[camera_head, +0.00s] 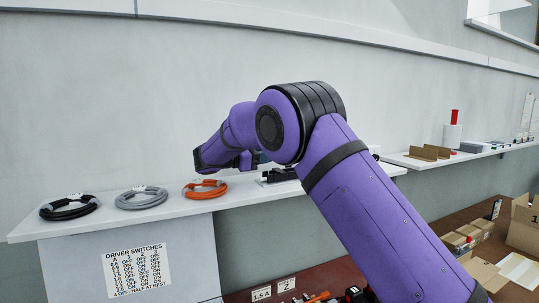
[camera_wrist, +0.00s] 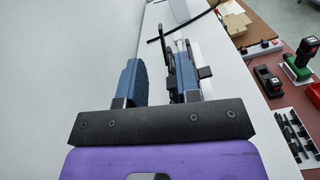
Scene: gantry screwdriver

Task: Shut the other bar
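My gripper (camera_wrist: 156,72) has two blue fingers with a clear gap between them, so it is open. In the wrist view a black fixture with metal parts (camera_wrist: 181,47) shows beyond and beside the right-hand finger. A thin dark bar (camera_wrist: 162,40) stands up near the gap, and a long black bar (camera_wrist: 197,19) slants away to the upper right. I cannot tell whether a finger touches either bar. In the head view the black fixture (camera_head: 279,176) sits on the white shelf, partly hidden by my purple arm; the fingers are hardly visible there.
On the shelf (camera_head: 240,197), black (camera_head: 68,207), grey (camera_head: 141,198) and orange (camera_head: 205,189) cable coils lie left of the fixture. A driver switches chart (camera_head: 137,270) hangs below. The wall is close behind. Tools and open boxes (camera_head: 525,222) occupy the lower brown bench.

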